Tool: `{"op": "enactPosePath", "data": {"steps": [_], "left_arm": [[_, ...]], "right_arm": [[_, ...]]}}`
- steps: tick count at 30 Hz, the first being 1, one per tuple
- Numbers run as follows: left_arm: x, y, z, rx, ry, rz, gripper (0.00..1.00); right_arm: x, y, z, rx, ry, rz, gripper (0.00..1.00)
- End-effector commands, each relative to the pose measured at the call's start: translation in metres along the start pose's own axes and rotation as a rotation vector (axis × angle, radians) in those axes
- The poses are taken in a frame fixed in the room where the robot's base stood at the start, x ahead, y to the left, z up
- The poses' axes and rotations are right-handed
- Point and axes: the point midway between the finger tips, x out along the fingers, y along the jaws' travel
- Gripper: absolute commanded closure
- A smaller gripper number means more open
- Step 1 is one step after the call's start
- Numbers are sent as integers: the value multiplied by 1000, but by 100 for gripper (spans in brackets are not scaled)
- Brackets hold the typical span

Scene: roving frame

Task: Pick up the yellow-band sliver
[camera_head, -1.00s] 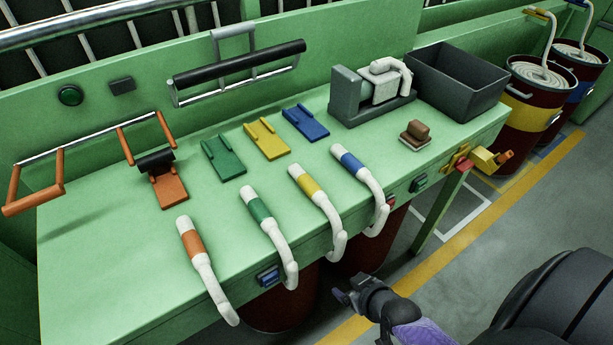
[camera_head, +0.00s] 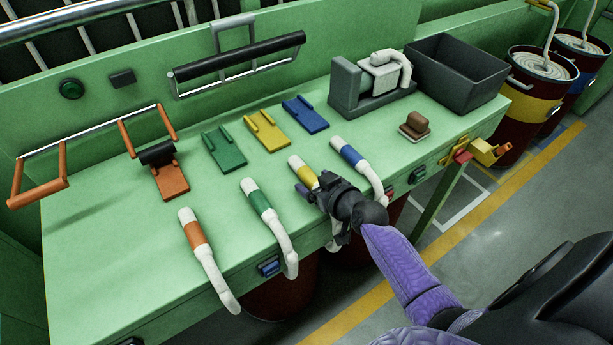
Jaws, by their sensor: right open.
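The yellow-band sliver (camera_head: 303,172) is a white rope-like strand with a yellow band near its upper end. It lies on the green table and hangs over the front edge. My right gripper (camera_head: 312,190) is open and is over the sliver just below the yellow band. The gripper and wrist hide the sliver's middle part. I cannot tell whether the fingers touch it. My left gripper is not in view.
The blue-band sliver (camera_head: 352,156) lies close on the right, the green-band sliver (camera_head: 259,203) on the left, and the orange-band sliver (camera_head: 194,233) farther left. Green, yellow (camera_head: 267,132) and blue plates lie behind. A dark bin (camera_head: 455,88) stands at the back right.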

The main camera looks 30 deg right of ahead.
Motion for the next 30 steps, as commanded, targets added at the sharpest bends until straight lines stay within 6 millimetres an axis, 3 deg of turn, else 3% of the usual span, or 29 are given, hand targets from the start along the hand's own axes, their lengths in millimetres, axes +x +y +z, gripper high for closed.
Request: {"op": "enactPosePath", "data": {"steps": [4,5,16,25,30], "left_arm": [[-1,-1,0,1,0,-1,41],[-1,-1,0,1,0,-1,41],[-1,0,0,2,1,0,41],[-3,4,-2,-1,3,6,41],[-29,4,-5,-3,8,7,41]], "right_arm": [[0,0,0,0,0,0,15],[0,0,0,0,0,0,19],[-1,0,0,0,0,0,97],[-2,0,-4,0,1,0,100],[-18,0,-44,-1,6,0,100]]}}
